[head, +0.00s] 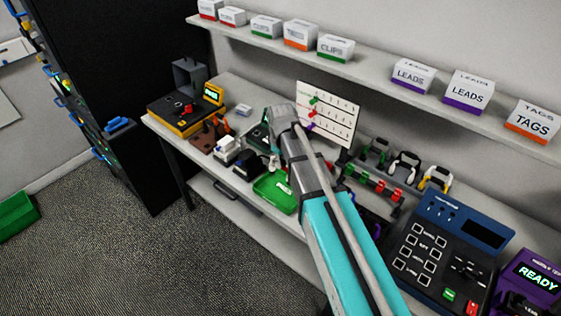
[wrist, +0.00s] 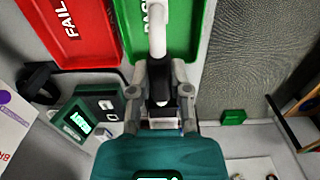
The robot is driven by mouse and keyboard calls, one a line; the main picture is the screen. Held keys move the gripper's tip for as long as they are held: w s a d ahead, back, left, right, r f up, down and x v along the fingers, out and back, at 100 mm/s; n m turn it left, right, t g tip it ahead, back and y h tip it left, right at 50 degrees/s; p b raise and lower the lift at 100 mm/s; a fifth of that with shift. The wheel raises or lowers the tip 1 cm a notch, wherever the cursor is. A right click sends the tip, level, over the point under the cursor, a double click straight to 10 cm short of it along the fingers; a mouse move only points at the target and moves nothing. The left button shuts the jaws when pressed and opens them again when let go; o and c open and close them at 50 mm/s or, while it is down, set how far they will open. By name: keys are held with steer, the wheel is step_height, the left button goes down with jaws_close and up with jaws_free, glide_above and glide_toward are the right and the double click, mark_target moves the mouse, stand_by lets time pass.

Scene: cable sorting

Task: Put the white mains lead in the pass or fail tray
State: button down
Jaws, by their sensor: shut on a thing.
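My gripper (wrist: 160,90) is shut on the white mains lead (wrist: 157,28). A dark part lies between the fingers, and the white part reaches out beyond them over the green PASS tray (wrist: 190,50). I cannot tell whether the lead touches the tray. The red FAIL tray (wrist: 75,52) lies beside it on the left. In the head view the green tray (head: 270,190) sits at the bench's front edge, and my gripper is beyond it, partly hidden by my wrist. The red tray cannot be made out there.
A dark green device with a lit screen (wrist: 80,122) stands left of my gripper. In the head view, a yellow-black tester (head: 185,105) is at the left, a white board (head: 328,112) behind, and a blue tester (head: 440,245) at the right. A shelf of labelled boxes runs above.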

steer(key=shift+f, duration=0.25)
steer(key=shift+f+b, duration=2.5)
steer(key=shift+b, duration=0.25)
steer(key=shift+f+b, duration=0.9)
stand_by(1.4)
steer(key=c, duration=0.5)
jaws_free()
steer(key=o, duration=0.5)
steer(key=shift+s, duration=0.1)
